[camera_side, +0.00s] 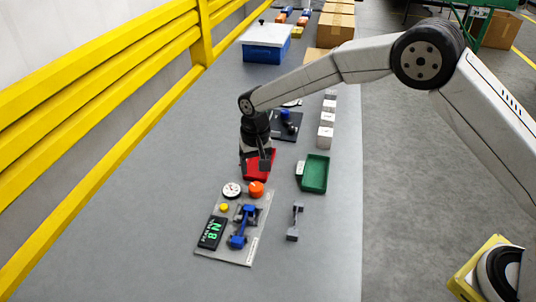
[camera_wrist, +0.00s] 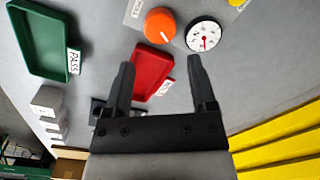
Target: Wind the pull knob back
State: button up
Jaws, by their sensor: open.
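The orange round knob (camera_side: 256,189), which I take for the pull knob, sits at the far edge of a grey panel (camera_side: 239,257). In the wrist view the knob (camera_wrist: 160,25) has a white pointer mark and a small label beside it, too small to read surely. A white dial gauge (camera_side: 232,190) with a red needle sits beside it; it also shows in the wrist view (camera_wrist: 203,37). My gripper (camera_side: 258,164) is open and empty, above the red tray and beyond the knob. In the wrist view the fingertips (camera_wrist: 160,60) point toward the knob and gauge, apart from both.
The panel also carries a blue lever (camera_side: 243,228), a yellow button (camera_side: 224,208) and a green-lit display (camera_side: 212,233). A red tray (camera_wrist: 152,72) lies under my gripper. A green PASS tray (camera_side: 315,173) and a grey bar-shaped part (camera_side: 295,222) lie right. Yellow rails (camera_side: 100,90) run along the left.

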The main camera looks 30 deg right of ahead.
aim_at(256, 186)
jog(key=shift+a+f, duration=0.1)
jog(key=shift+f, duration=3.8)
grip_shut()
